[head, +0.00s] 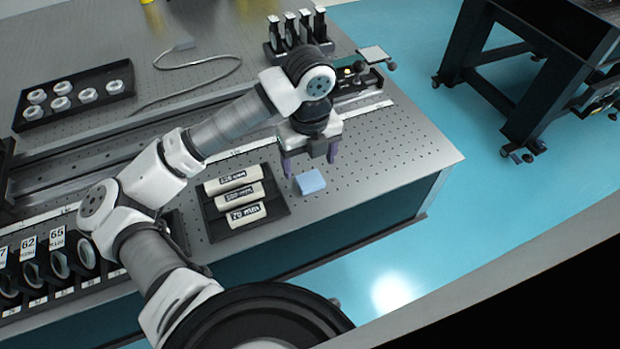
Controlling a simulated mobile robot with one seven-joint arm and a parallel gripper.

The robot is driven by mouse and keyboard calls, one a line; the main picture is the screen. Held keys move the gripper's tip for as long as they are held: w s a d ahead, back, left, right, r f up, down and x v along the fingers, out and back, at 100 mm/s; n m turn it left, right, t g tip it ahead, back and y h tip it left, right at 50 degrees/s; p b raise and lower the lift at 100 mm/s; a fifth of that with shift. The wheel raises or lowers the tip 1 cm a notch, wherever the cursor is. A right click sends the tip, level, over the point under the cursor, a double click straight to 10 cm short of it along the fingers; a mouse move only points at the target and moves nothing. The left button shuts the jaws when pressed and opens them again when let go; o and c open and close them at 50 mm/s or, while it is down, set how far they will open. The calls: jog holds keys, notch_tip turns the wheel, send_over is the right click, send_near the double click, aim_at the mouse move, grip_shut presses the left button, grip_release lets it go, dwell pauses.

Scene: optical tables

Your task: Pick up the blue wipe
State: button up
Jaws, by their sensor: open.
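The blue wipe (310,182) is a small light-blue folded square. It lies flat on the perforated metal top of the optical table (400,155), near its front right part. My gripper (309,168) points down with its two purple-grey fingers spread apart and nothing between them. It appears just behind and above the wipe; the exact height over it cannot be told from this view.
A black tray with labelled white cylinders (235,192) lies just left of the wipe. A long rail (370,103) runs behind the gripper. A black rack of upright optics (296,35) stands at the back. The tabletop right of the wipe is clear up to the edge.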

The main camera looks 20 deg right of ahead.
jog(key=shift+a+f+p, duration=0.1)
jog(key=shift+f+p, duration=0.45)
jog(key=shift+f, duration=1.7)
jog(key=c, duration=1)
